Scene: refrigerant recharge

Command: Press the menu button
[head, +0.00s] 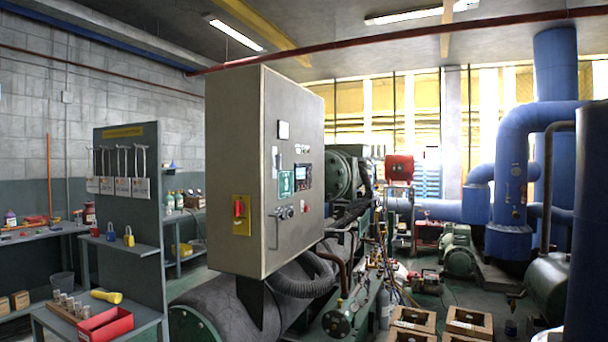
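The grey control cabinet (235,150) stands in the middle of the head view, with its control face turned to the right. On that face is a small dark display unit (302,176) with a lit screen. Its keys are too small to tell apart, so I cannot make out which one is the menu button. A green label (286,184) is to the left of the display. Several knobs or switches (284,212) sit below it. A red rotary switch on a yellow plate (241,213) is on the cabinet's lower part. My gripper is not in view.
A tool board (130,190) and shelves with padlocks and a red bin (104,326) stand at the left. A large compressor (215,310) lies under the cabinet. Wooden crates (468,322) are on the floor at lower right. Blue pipes (510,190) rise at the right.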

